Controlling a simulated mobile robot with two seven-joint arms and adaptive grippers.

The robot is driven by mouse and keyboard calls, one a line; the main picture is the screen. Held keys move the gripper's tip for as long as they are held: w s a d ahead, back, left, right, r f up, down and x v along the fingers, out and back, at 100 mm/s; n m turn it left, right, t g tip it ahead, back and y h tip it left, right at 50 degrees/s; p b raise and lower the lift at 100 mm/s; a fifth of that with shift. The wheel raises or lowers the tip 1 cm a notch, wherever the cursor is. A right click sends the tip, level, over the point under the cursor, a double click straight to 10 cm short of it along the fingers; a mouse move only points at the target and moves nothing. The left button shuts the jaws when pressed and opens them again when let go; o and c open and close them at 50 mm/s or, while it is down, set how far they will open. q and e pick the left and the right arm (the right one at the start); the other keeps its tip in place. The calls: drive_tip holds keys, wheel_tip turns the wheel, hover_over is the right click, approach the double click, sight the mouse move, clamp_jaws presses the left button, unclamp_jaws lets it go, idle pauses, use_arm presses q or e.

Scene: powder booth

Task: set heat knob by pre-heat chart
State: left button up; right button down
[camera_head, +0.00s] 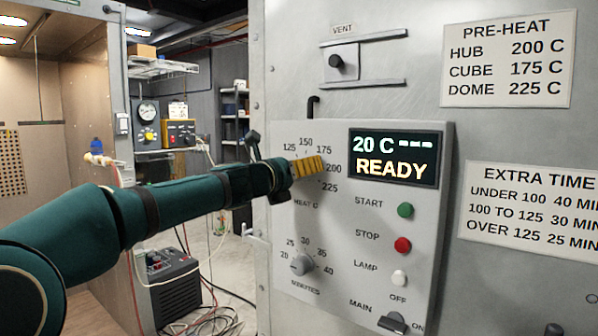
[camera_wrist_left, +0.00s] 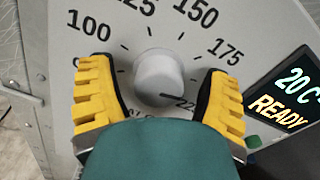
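The grey heat knob (camera_wrist_left: 160,78) shows in the left wrist view on its dial with 100 to 225 marks. A dark line on it points to the lower right, toward a partly covered mark that looks like 225. My left gripper (camera_head: 310,167) is at the dial in the head view and hides the knob there. In the wrist view its yellow fingers (camera_wrist_left: 158,95) are open, one on each side of the knob, with gaps between. The pre-heat chart (camera_head: 509,60) reads hub 200 C, cube 175 C, dome 225 C. The display (camera_head: 394,158) reads 20 C, dashes, READY. My right gripper is not in view.
Below the dial is the minutes knob (camera_head: 301,265). Right of it are the green start button (camera_head: 405,210), red stop button (camera_head: 402,245), white lamp button (camera_head: 399,278) and main switch (camera_head: 392,322). An extra time chart (camera_head: 530,210) hangs right. A vent slide (camera_head: 342,62) is above.

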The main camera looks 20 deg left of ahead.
use_arm(q)
drive_tip(key=shift+s, duration=0.1)
drive_tip(key=v, duration=1.1)
drive_tip(key=shift+s+a, duration=0.15)
drive_tip(key=shift+s, duration=0.25)
drive_tip(key=w+d+f+n+g, duration=0.1)
drive_tip(key=d+f+n+g, duration=0.15)
drive_tip(key=f+n, duration=0.7)
drive_tip(key=d+f+n+g, duration=0.2)
drive_tip(key=d+f+n, duration=0.15)
drive_tip(key=f, duration=1.35)
drive_tip(key=w+d+f+n+g, duration=0.15)
drive_tip(key=d+f+n, duration=0.35)
drive_tip(key=f, duration=0.8)
drive_tip(key=s+d+f+n+g+y, duration=0.2)
drive_tip(key=s+f+n+g, duration=0.7)
drive_tip(key=s+f+n, duration=1)
drive_tip(key=s+d+f, duration=0.1)
drive_tip(key=s+f, duration=0.5)
drive_tip(key=f, duration=0.1)
drive_tip(key=shift+s+f+n, duration=0.15)
drive_tip(key=shift+s+n, duration=0.05)
drive_tip(key=shift+n, duration=0.2)
